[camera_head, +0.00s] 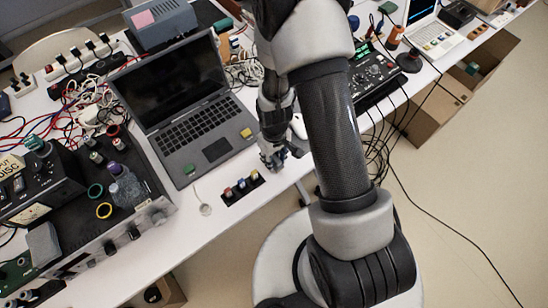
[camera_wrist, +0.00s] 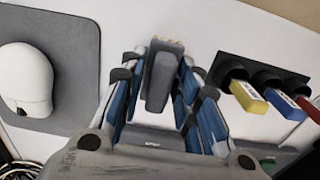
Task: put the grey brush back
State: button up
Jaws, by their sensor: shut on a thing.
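My gripper (camera_head: 274,158) is low over the white table, just right of the laptop's front corner. In the wrist view, my gripper (camera_wrist: 161,85) is shut on the grey brush (camera_wrist: 160,76), a dark grey block standing between the two blue-sided fingers. A black holder (camera_wrist: 285,74) lies to the right of the gripper, with a yellow piece (camera_wrist: 248,97), a blue piece (camera_wrist: 283,104) and a red piece (camera_wrist: 309,106) at it. The brush is apart from the holder. The holder (camera_head: 233,198) also shows in the head view, left of and below the gripper.
A white mouse (camera_wrist: 26,78) sits on a grey pad (camera_wrist: 75,75) left of the gripper. The open laptop (camera_head: 190,135) stands left in the head view. A black device (camera_head: 372,72) with cables is beyond my arm.

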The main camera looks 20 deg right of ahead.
jog(key=shift+f, duration=0.15)
jog(key=o, duration=1)
jog(key=shift+c, duration=0.2)
